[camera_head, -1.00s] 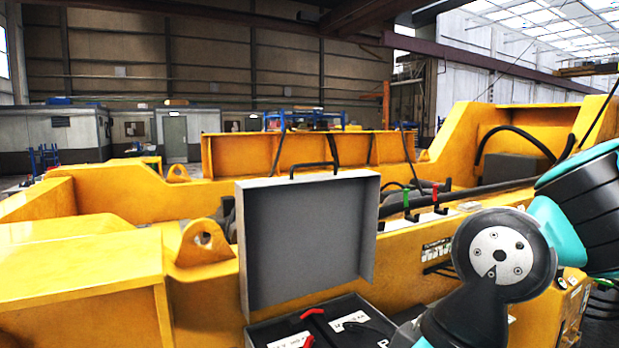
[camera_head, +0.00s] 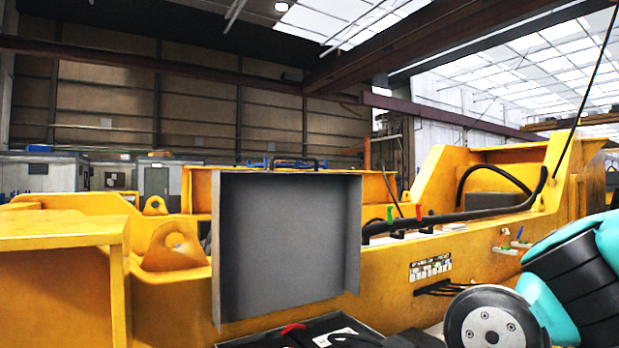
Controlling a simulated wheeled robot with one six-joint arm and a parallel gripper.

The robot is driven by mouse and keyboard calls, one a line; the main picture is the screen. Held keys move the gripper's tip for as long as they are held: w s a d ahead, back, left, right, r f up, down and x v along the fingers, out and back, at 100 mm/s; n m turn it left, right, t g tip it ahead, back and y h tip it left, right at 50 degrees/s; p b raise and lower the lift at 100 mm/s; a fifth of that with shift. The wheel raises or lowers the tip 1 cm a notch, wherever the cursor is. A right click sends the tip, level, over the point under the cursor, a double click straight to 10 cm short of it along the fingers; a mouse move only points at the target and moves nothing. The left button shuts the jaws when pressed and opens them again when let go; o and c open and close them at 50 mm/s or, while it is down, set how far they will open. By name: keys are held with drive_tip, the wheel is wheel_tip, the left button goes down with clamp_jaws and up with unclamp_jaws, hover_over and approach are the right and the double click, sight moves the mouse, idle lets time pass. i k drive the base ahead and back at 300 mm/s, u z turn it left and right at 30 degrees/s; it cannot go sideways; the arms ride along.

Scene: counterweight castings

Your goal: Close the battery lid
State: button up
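The grey battery lid (camera_head: 288,245) stands open and upright in the head view, its hollow inner side facing me. A black handle (camera_head: 294,162) sits on its top edge. Below it is the dark battery box (camera_head: 368,330), cut off by the bottom of the picture, with a red part (camera_head: 293,328) and a white label inside. My arm shows at the lower right, in black and teal. My gripper is outside the picture, so its state does not show.
Yellow castings (camera_head: 440,255) surround the box on the left, behind and on the right. Red and green levers (camera_head: 390,215) and a black hose stand right of the lid. A lifting lug (camera_head: 172,247) is at its left.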

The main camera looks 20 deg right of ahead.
sight(281, 241)
drive_tip(key=z, duration=1.4)
drive_tip(key=i, duration=1.1)
drive_tip(key=u, duration=1.4)
